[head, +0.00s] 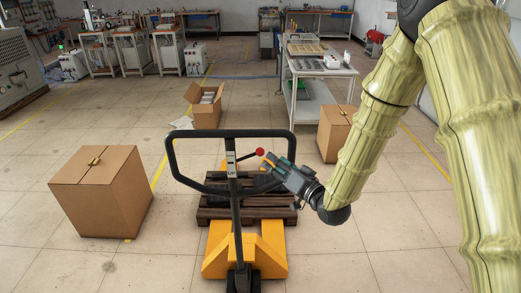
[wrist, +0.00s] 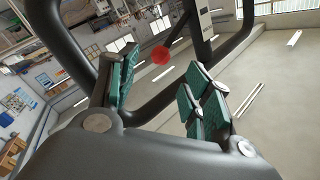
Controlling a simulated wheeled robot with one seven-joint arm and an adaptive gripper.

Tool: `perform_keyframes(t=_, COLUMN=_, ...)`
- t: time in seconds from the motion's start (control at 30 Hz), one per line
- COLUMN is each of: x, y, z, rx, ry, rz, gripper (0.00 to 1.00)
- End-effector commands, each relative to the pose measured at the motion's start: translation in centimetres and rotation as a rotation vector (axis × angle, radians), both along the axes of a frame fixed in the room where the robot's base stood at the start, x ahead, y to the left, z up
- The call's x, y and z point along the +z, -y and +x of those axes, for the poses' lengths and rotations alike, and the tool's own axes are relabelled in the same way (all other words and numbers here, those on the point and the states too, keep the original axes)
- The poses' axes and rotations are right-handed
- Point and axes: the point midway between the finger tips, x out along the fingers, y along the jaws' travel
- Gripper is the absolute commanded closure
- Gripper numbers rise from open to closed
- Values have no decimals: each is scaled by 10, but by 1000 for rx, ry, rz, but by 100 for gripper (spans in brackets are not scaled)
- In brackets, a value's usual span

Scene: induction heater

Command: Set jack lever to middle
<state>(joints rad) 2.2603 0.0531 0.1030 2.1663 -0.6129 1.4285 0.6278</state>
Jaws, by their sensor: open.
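The jack's lever has a red ball knob (head: 260,152) at its tip, just right of the handle's upright post (head: 234,195) and inside the black loop handle (head: 285,135). My gripper (head: 272,164) is at the right part of the loop, close to the knob and a little below it. In the wrist view the red knob (wrist: 161,55) shows ahead, beyond and between the open green-padded fingers (wrist: 160,95). The fingers are apart and hold nothing. Whether any finger touches the black bar cannot be told.
The yellow pallet jack (head: 273,245) stands at a dark wooden pallet (head: 270,203). Closed cardboard boxes stand at left (head: 100,195) and right (head: 335,135); an open box (head: 207,105) is behind. A white table (head: 318,70) stands behind right.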

Motion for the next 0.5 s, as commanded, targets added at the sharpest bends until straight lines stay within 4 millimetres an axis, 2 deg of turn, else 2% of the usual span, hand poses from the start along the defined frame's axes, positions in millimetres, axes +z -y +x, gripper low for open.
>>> perform_keyframes(t=0.3, x=3, y=-32, z=41, rx=3, ry=-1, rz=-2, gripper=51)
perform_keyframes(t=0.5, x=1, y=-45, z=60, rx=1, ry=-2, rz=-3, gripper=51)
